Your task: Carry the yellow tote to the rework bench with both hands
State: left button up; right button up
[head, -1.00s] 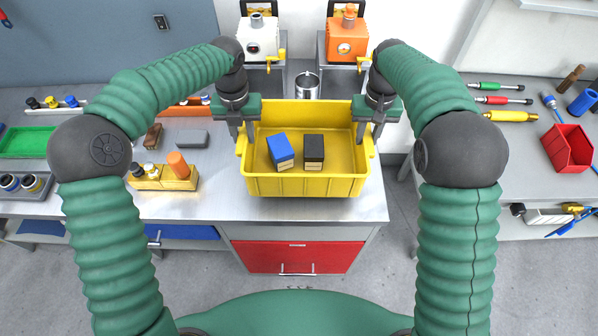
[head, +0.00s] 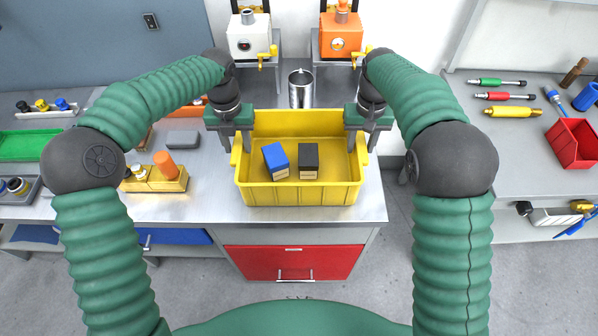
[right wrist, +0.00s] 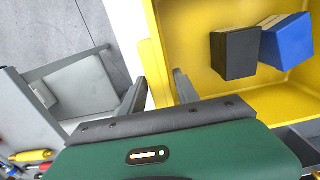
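The yellow tote (head: 300,194) is on the grey bench top, upright, with a blue box (head: 276,162) and a black box (head: 308,160) inside. My left gripper (head: 240,142) is at the tote's left side wall, fingers pointing down; whether they touch it is unclear. My right gripper (head: 362,136) is at the right side wall. In the right wrist view, its fingers (right wrist: 160,90) stand apart on either side of the tote wall (right wrist: 152,40), with a gap showing on the outer side. The rework bench is not clearly identifiable.
A metal cup (head: 300,90) stands behind the tote, before white (head: 248,40) and orange (head: 340,38) units. An orange-topped block (head: 158,178) is left of the tote. A bench (head: 470,140) with tools and a red bin (head: 574,143) is right, across a floor gap.

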pick_arm(q)
jog(key=shift+o, duration=0.7)
jog(key=shift+a, duration=0.45)
pick_arm(e)
jog(key=shift+o, duration=0.7)
jog(key=shift+a+r, duration=0.15)
jog(key=shift+a, duration=0.3)
pick_arm(q)
jog(key=shift+a, duration=0.1)
pick_arm(e)
jog(key=shift+a, duration=0.1)
pick_arm(q)
jog(key=shift+r, duration=0.3)
notch_tip(320, 180, up, 11)
jog(key=shift+a, duration=0.25)
pick_arm(e)
notch_tip(320, 180, up, 12)
jog(key=a, duration=0.1)
pick_arm(q)
jog(key=shift+d+r, duration=0.1)
jog(key=shift+d, duration=0.05)
pick_arm(e)
jog(key=shift+d, duration=0.1)
